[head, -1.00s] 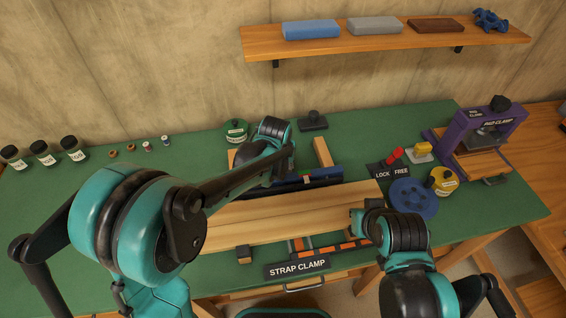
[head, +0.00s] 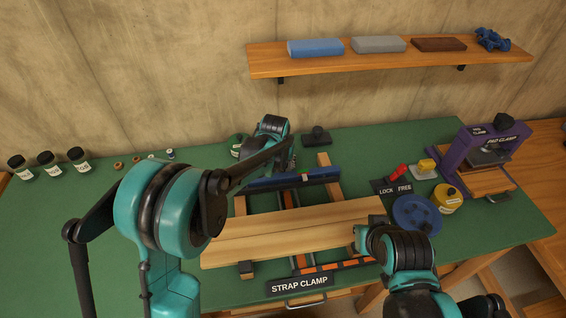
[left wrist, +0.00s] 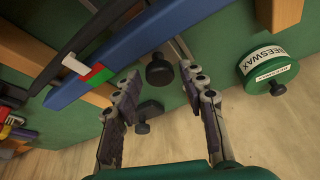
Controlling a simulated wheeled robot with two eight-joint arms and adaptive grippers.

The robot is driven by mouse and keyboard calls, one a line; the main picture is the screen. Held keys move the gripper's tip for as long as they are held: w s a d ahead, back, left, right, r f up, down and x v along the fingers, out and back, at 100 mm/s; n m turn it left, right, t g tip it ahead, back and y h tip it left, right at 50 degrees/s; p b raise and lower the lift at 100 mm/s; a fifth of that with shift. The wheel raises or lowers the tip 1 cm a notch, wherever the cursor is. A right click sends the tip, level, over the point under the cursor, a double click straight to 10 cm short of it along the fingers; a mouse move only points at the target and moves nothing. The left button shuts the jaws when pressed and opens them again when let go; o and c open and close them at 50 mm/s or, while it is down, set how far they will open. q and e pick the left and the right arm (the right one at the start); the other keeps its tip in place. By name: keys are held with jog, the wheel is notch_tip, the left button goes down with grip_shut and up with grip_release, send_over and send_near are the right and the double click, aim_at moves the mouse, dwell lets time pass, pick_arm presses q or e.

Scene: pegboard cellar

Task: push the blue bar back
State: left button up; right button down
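The blue bar (head: 318,175) lies across the rails of the strap clamp, behind the light wooden boards (head: 300,225), with a gap between. In the left wrist view the blue bar (left wrist: 140,40) runs diagonally, with a red, green and white mark. My left gripper (left wrist: 155,72) is open, its fingertips close to the bar; a black knob shows between the fingers, its contact with them unclear. In the head view the left arm partly hides the bar's left side. My right gripper (head: 359,240) is at the boards' right end; its fingers are hidden.
The LOCK/FREE sign (head: 392,188) with a red lever, a blue disc (head: 417,213), a yellow container (head: 447,199) and a purple pad clamp (head: 485,150) stand right. A green beeswax tin (left wrist: 267,66) and a black-knobbed block (head: 317,136) are behind the clamp.

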pick_arm(q)
jog(key=v, duration=1.2)
jog(key=shift+a, duration=0.1)
jog(key=s+a+r+n+t, duration=0.1)
jog(key=s+a+r, duration=0.2)
jog(key=s+a, duration=0.8)
jog(key=s+a+f+t, duration=0.1)
jog(key=s+a+f, duration=0.1)
jog(key=s, duration=0.5)
jog(key=s+a+f+n, duration=0.1)
jog(key=s+a+f, duration=0.1)
jog(key=s, duration=0.5)
jog(key=shift+s+f+t+y, duration=0.15)
jog(key=shift+f+t+y, duration=0.25)
jog(key=shift+f, duration=0.05)
